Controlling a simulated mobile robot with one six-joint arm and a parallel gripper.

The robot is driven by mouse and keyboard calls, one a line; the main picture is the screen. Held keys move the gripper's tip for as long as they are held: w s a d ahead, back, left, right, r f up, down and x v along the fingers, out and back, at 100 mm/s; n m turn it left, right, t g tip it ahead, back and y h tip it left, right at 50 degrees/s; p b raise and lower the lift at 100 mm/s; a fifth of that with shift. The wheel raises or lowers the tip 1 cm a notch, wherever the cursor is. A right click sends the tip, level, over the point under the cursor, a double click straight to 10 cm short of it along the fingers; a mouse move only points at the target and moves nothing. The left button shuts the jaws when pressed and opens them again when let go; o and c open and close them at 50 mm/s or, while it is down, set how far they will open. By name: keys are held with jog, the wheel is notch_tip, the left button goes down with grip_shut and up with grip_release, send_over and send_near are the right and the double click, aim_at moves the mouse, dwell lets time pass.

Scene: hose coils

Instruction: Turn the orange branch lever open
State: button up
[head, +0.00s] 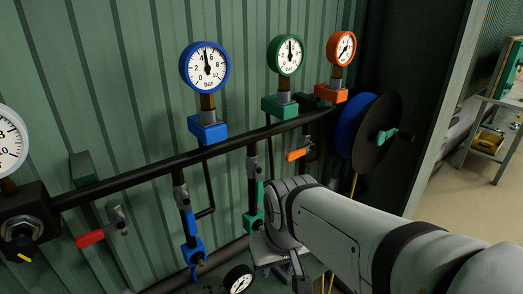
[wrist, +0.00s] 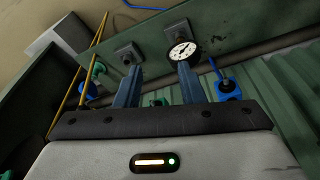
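The orange branch lever (head: 298,154) is in the head view, below the main pipe and left of the hose reel. It sticks out leftward from its valve, nearly level and across the branch line. The orange gauge (head: 342,47) and orange block (head: 331,92) are above it. My gripper (wrist: 158,88) is open and empty in the wrist view, its two fingers spread apart. In the head view, the gripper end is low in the picture, below the lever and apart from it, and partly hidden by my arm. I cannot make out the orange lever in the wrist view.
The main pipe (head: 150,164) crosses the green corrugated wall. The blue lever (head: 188,222) and green lever (head: 260,192) hang down along their branches. A red lever (head: 90,238) is at left. A hose reel (head: 376,132) stands right of the orange branch. A small gauge (wrist: 183,51) lies beyond my fingers.

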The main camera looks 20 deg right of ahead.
jog(key=shift+r, duration=0.1)
jog(key=shift+w, duration=0.1)
jog(key=w+a+r+m+y+p, duration=0.25)
jog(key=m+y+p, duration=0.35)
jog(key=m, duration=0.6)
jog(key=w+a+r+m+y+p, duration=0.3)
jog(key=m+y+p, duration=0.35)
jog(key=m, duration=0.55)
jog(key=m+t+h+p, duration=0.7)
jog(key=m+t, duration=0.8)
jog(key=m, duration=1.1)
send_near(288, 160)
jog(key=shift+y, duration=0.35)
jog(key=shift+p+x, duration=0.5)
jog(key=shift+x, duration=3.7)
